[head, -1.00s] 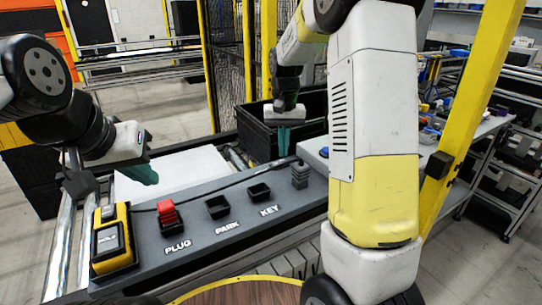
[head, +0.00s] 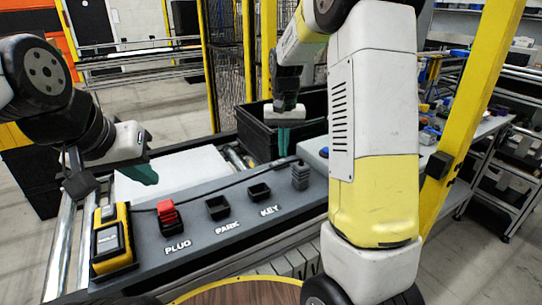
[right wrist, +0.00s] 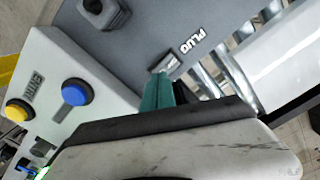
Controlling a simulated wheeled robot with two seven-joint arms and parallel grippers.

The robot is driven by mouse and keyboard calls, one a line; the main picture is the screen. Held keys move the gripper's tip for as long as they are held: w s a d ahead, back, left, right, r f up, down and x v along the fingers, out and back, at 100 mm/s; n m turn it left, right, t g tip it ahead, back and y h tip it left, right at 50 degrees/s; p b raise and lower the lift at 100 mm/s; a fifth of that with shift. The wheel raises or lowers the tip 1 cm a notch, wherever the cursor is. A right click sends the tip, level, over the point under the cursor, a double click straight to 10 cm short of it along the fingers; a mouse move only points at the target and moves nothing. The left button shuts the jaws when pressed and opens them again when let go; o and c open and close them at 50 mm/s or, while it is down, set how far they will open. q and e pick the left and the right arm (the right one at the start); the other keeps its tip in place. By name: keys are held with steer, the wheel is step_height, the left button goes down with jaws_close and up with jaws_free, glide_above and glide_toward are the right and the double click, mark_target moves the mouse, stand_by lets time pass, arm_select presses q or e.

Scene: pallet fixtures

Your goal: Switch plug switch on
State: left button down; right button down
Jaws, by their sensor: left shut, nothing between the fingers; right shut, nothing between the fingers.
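My right gripper (head: 284,142) is shut and empty, pointing down at the panel's far edge near the grey connector block. In the right wrist view its teal fingertips (right wrist: 160,80) are beside a small pale switch (right wrist: 168,64) next to a PLUG label (right wrist: 195,40). I cannot tell whether they touch it or which way it is set. In the head view the switch is hidden by the gripper.
Empty PARK (head: 218,207) and KEY (head: 259,192) sockets sit on the panel. A yellow device (head: 112,240) stands at its left end, the grey connector block (head: 300,175) at its right. A white box with blue (right wrist: 76,92) and yellow buttons is beside the panel. A black crate (head: 258,140) is behind.

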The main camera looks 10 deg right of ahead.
mark_target(283, 160)
steer(key=shift+f, duration=1)
stand_by(0.6)
steer(key=shift+r, duration=3.55)
steer(key=shift+s+r, duration=0.1)
steer(key=s+a+r+n+t+y, duration=0.1)
steer(key=s+r+t, duration=0.1)
steer(key=s, duration=1)
steer(key=s+a+r+n+t+y, duration=0.1)
steer(key=s+r+t, duration=0.2)
steer(key=s, duration=0.9)
steer(key=shift+r+n+t, duration=0.3)
steer(key=shift+t, duration=0.3)
